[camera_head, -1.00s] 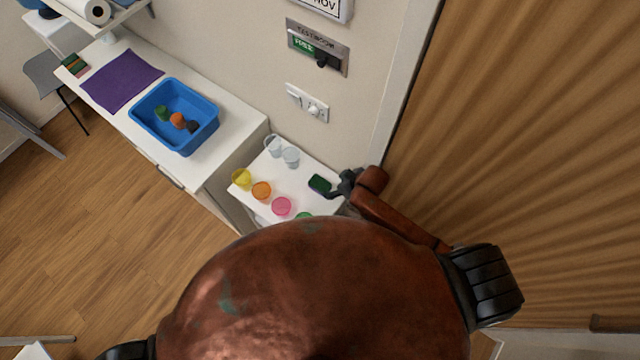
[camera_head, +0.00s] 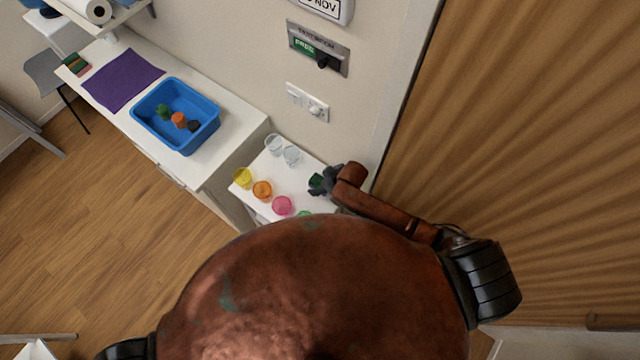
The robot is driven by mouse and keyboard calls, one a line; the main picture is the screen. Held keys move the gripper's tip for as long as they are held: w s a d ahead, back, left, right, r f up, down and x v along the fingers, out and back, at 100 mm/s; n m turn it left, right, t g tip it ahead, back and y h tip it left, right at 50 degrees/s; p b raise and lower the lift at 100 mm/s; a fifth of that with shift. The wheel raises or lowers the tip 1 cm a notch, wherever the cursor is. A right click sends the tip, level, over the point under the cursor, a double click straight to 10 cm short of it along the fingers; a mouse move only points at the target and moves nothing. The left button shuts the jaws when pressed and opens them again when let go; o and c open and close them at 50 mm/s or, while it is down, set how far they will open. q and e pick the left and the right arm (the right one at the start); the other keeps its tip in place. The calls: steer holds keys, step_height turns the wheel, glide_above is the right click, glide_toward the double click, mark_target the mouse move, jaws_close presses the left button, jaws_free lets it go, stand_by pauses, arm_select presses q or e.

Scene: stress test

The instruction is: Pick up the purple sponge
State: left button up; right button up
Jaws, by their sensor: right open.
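I cannot make out a purple sponge in the head view. A small dark green block (camera_head: 316,185), perhaps a sponge, lies on the white side table (camera_head: 290,178). My right gripper (camera_head: 323,182) is open at the block's right side and partly hides it; I cannot tell whether they touch. A small stack of coloured blocks (camera_head: 76,65), perhaps sponges, sits at the far left of the counter, too small to tell apart. My left gripper is not in view.
Yellow (camera_head: 242,178), orange (camera_head: 262,190), pink (camera_head: 282,205) and clear (camera_head: 274,144) cups stand on the side table. A blue tub (camera_head: 207,137) holding small items and a purple mat (camera_head: 123,80) are on the white counter (camera_head: 232,150). A wooden door (camera_head: 530,150) borders the right.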

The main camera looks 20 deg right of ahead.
steer(key=c, duration=0.9)
steer(key=shift+o, duration=0.2)
steer(key=shift+r, duration=0.1)
steer(key=shift+r, duration=0.6)
steer(key=s+a+r, duration=0.9)
steer(key=s+r, duration=0.1)
steer(key=r, duration=0.1)
steer(key=shift+s+r+b, duration=0.35)
steer(key=shift+b, duration=0.1)
